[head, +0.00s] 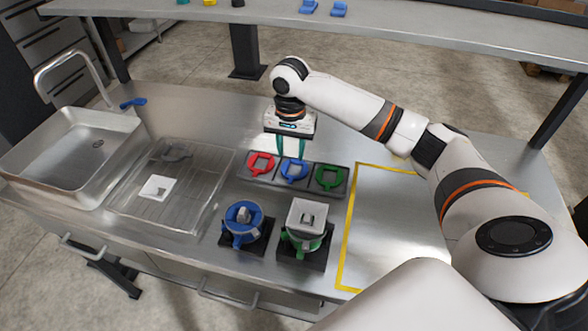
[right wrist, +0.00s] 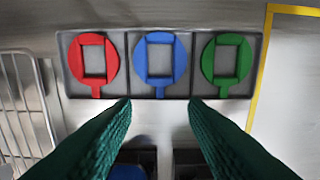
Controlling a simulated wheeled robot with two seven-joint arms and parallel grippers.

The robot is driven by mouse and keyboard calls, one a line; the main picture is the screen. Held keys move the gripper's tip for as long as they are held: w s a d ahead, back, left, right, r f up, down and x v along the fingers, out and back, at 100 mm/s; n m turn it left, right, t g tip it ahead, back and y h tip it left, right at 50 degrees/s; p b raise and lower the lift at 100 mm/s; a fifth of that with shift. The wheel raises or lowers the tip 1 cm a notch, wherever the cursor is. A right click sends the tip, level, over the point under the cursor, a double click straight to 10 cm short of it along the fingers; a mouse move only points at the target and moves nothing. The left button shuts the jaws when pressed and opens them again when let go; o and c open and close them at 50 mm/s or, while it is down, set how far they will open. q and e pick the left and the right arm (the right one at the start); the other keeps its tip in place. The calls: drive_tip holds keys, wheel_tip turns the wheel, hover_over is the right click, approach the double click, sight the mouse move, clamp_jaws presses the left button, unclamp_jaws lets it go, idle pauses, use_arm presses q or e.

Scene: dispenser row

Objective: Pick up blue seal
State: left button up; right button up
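The blue seal (head: 293,177) lies in the middle compartment of a dark three-part tray (head: 264,184), between a red seal (head: 262,169) and a green seal (head: 331,184). In the right wrist view the blue seal (right wrist: 160,80) is a round disc with a raised square handle and a tab pointing down the picture. My right gripper (head: 290,150) is open and empty, its two green fingers hanging over the tray area, in line with the blue seal. In the right wrist view the fingertips (right wrist: 160,108) are spread to either side of its tab. My left gripper is not in view.
A blue-topped device (head: 242,235) and a grey-topped green device (head: 303,243) stand in front of the tray. A wire rack (head: 205,192) and a sink (head: 70,145) are to the left. A yellow-outlined area (head: 385,235) at the right is bare.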

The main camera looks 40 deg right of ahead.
sight(291, 180)
drive_tip(key=f, duration=0.3)
drive_tip(key=shift+s+a+f, duration=0.1)
drive_tip(key=shift+s, duration=0.15)
drive_tip(key=f+p, duration=0.1)
drive_tip(key=f, duration=0.1)
drive_tip(key=f+p, duration=0.1)
drive_tip(key=f, duration=0.2)
drive_tip(key=shift+s+a, duration=0.1)
drive_tip(key=shift+a, duration=0.1)
drive_tip(key=shift+f, duration=0.35)
drive_tip(key=shift+c, duration=0.4)
clamp_jaws()
